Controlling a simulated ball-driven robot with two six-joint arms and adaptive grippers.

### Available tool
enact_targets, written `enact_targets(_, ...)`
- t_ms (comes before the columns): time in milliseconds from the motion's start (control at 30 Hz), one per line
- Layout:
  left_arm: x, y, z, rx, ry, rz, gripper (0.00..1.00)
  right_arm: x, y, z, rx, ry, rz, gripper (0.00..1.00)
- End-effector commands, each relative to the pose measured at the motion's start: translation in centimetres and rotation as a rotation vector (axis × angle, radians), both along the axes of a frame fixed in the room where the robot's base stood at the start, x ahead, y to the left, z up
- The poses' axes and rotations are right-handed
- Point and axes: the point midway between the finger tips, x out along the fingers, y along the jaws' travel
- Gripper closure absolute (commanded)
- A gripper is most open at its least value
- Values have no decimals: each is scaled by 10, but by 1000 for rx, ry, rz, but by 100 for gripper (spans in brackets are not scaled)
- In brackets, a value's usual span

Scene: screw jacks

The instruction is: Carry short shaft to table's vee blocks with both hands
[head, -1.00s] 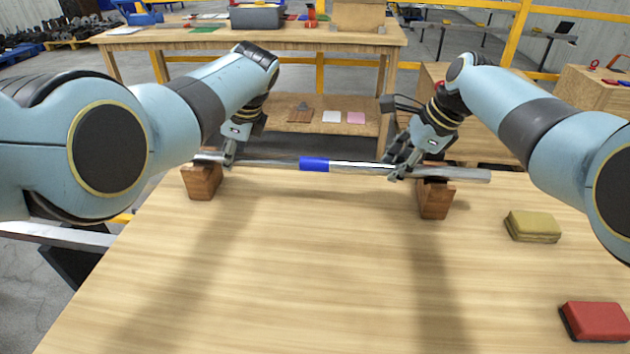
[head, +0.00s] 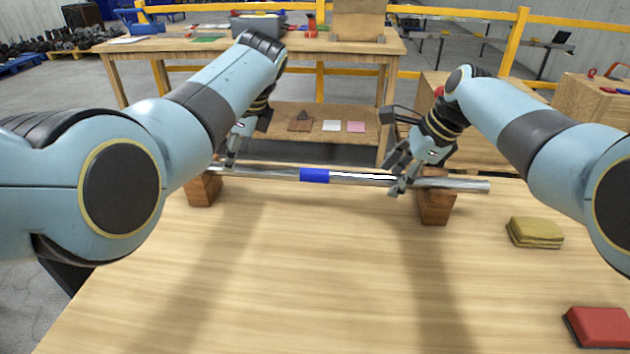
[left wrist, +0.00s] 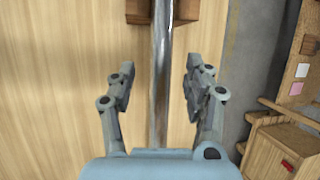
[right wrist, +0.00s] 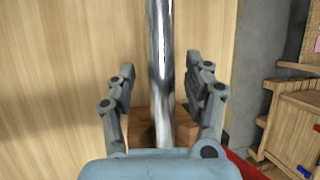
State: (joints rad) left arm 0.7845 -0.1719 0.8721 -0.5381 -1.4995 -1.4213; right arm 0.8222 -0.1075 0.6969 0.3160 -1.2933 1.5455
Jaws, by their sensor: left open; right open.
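The short shaft (head: 350,177), a shiny metal bar with a blue band (head: 314,175), lies level across two wooden vee blocks on the table (head: 300,270). The left vee block (head: 204,190) and the right vee block (head: 435,207) stand near the far edge. My left gripper (head: 231,158) is at the shaft's left part; in the left wrist view its open fingers (left wrist: 157,85) stand on either side of the shaft, apart from it. My right gripper (head: 402,180) is just left of the right block; in the right wrist view its open fingers (right wrist: 161,85) straddle the shaft.
A yellow sponge-like stack (head: 535,232) and a red block (head: 597,327) lie at the table's right. The table's middle is clear. Behind stands another wooden workbench (head: 330,42) with items on it, and a yellow railing (head: 515,45).

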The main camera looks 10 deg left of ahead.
Motion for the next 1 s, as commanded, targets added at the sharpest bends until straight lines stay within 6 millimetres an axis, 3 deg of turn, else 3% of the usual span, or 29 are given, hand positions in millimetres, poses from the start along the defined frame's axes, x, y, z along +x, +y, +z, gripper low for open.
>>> enact_targets(100,-5,-13,27,-4,-4,-1,48,0,0,0,0,0,0,48)
enact_targets(300,-11,-26,59,-2,-2,0,48,0,0,0,0,0,0,48)
enact_targets(567,-14,-30,71,-1,1,0,48,-1,-4,7,0,-2,-1,48)
enact_targets(733,-14,-30,71,-1,1,0,48,-6,-14,30,-1,-4,-2,48)
enact_targets(1000,-14,-30,71,-1,0,1,48,-17,-37,84,-2,-3,-1,48)
